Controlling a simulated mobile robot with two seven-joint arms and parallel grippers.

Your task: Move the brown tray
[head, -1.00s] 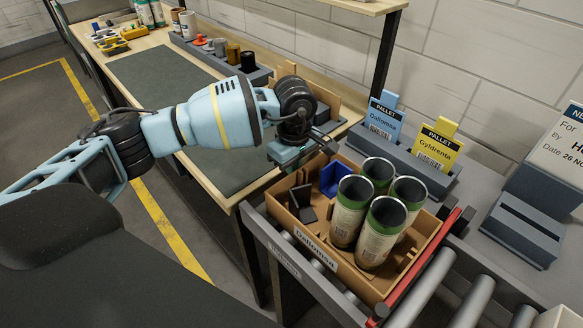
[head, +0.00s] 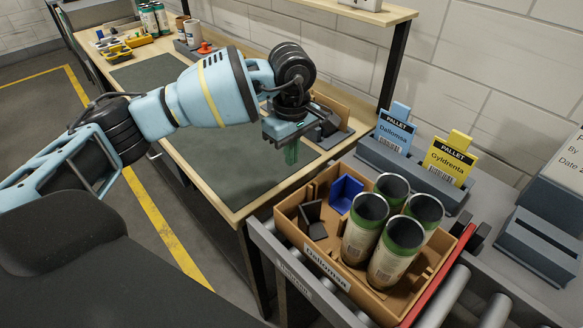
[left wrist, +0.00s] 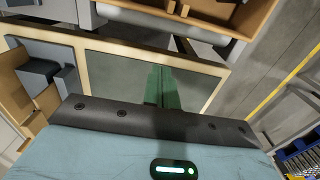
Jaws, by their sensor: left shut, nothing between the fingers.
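A corner of the tray also shows at the top right of the left wrist view (left wrist: 262,18). My left gripper (head: 291,156) points down over the workbench, up and left of the tray and apart from it. Its green fingers are together and empty, and they also show in the left wrist view (left wrist: 159,86). My right gripper is not in view.
The workbench (head: 241,210) with a dark mat (head: 215,165) lies left of the tray. A blue "Dallomsa" card (head: 395,130) and a yellow "Gyldrenta" card (head: 449,160) stand behind it. A red bar (head: 440,272) and rollers (head: 487,312) lie at its right.

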